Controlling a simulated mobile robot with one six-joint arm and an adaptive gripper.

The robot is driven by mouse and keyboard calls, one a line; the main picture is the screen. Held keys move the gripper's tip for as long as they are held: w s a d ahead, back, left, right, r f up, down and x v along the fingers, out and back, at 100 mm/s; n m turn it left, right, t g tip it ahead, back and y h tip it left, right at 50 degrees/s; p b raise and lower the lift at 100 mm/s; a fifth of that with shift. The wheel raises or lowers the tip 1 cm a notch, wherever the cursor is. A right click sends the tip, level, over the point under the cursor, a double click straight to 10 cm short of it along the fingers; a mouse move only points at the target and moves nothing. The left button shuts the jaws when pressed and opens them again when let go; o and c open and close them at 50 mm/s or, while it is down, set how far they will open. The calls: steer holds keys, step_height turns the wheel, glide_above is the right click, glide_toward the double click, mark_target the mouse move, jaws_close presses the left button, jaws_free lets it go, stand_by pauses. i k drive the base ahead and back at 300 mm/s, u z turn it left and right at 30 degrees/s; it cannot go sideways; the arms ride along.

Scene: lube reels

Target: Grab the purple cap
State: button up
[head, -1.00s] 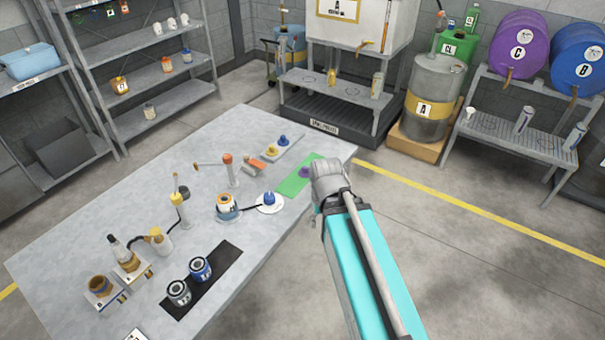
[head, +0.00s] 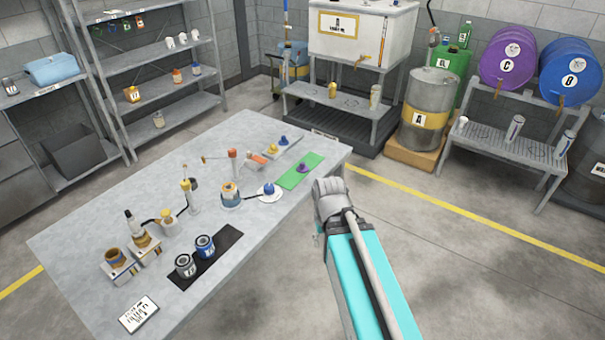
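The purple cap (head: 302,168) sits on the green mat (head: 313,160) near the far right edge of the table. My gripper (head: 322,208) is off the table's right edge, below and to the right of the cap in the picture, and apart from it. My own wrist and arm cover most of the gripper, so its fingers cannot be made out.
The grey table (head: 110,235) holds a blue cap on a white dish (head: 268,193), a grey tray (head: 284,147) with yellow and blue caps, several pump bottles and cans on a black mat (head: 228,239). Drum A (head: 428,100) stands behind.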

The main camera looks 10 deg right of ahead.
mark_target(301, 168)
steer(key=z, duration=1.3)
steer(key=i, duration=0.9)
steer(key=u, duration=1.45)
